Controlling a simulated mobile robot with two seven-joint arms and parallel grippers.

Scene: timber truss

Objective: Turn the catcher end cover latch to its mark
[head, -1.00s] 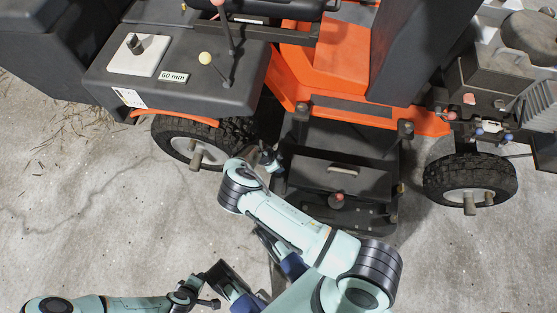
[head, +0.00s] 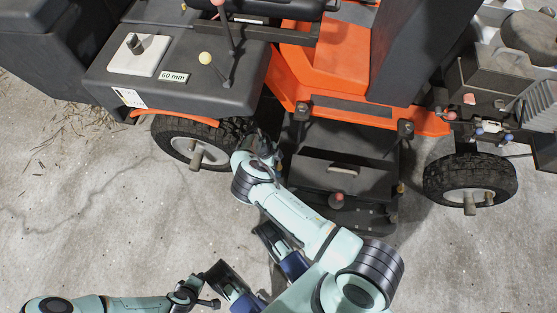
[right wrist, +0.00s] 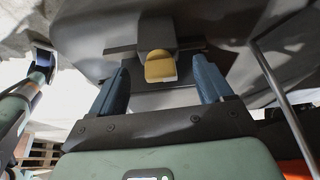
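In the right wrist view a small block with a tan-yellow face (right wrist: 160,69) projects from a dark crossbar (right wrist: 188,48) under a grey panel. It may be the end cover latch; I see no clear mark. My right gripper (right wrist: 160,62) is open, with one blue finger on each side of this block and gaps visible between. In the head view my right gripper (head: 263,146) is beside the rear wheel of the orange mower, partly hidden by its own wrist. My left gripper (head: 208,302) is low at the left, small and dark; its opening is unclear.
The mower's rear wheel (head: 203,143) and dark deck (head: 342,178) stand close to the right arm. The large dark box (head: 45,45) is at the upper left. A thin grey rod (right wrist: 283,100) runs right of the gripper. Concrete floor (head: 90,215) is open at the left.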

